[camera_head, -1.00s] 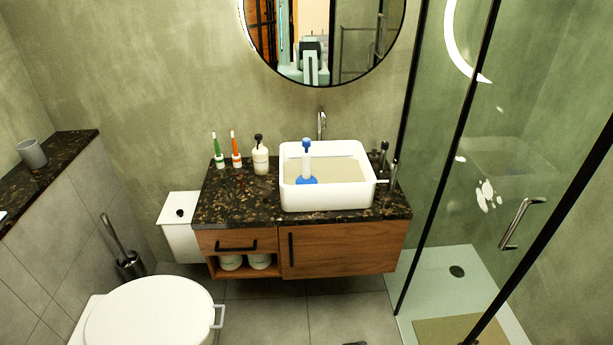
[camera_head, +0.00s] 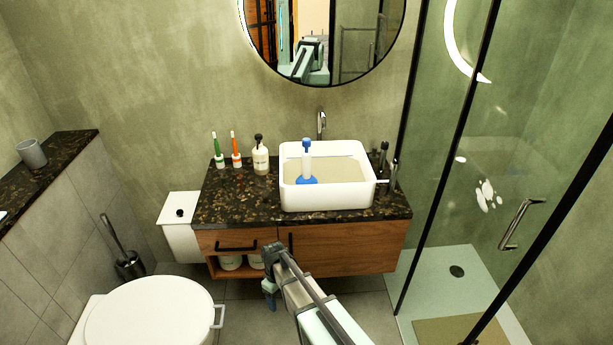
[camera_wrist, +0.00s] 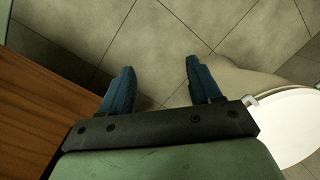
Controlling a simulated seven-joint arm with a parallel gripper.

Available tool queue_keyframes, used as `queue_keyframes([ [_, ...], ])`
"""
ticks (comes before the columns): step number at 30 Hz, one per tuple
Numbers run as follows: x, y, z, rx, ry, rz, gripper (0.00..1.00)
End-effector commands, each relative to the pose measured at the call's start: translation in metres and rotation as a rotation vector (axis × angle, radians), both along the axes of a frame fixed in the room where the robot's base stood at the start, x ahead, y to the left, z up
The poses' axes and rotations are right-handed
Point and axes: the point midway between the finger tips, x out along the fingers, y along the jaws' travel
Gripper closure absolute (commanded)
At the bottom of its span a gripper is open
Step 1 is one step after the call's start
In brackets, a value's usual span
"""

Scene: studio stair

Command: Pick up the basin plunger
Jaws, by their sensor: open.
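The basin plunger (camera_head: 306,163) stands upright in the white basin (camera_head: 330,197). It has a blue cup at the bottom, a white handle and a dark blue top. My gripper (camera_head: 269,302) is low in front of the vanity cabinet, below the counter and well apart from the plunger. In the wrist view my gripper (camera_wrist: 160,85) points down at the floor, with its two blue fingers wide apart and nothing between them. The plunger does not show in the wrist view.
The basin sits on a dark speckled counter (camera_head: 237,205) with a chrome tap (camera_head: 321,124) behind it. A soap dispenser (camera_head: 260,157) and two toothbrushes stand left of it. The toilet (camera_head: 150,315) is at lower left, the glass shower at right.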

Motion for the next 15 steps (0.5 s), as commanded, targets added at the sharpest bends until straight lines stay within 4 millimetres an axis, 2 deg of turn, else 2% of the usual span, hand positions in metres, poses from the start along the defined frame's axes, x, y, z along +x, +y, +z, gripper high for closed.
queue_keyframes([
  [1,0.018,0.020,0.014,0.014,-0.022,0.041,0.37],
  [9,0.072,0.112,0.096,0.078,-0.115,0.250,0.37],
  [12,0.089,0.141,0.131,0.103,-0.149,0.315,0.37],
  [15,0.108,0.163,0.167,0.125,-0.182,0.361,0.37],
])
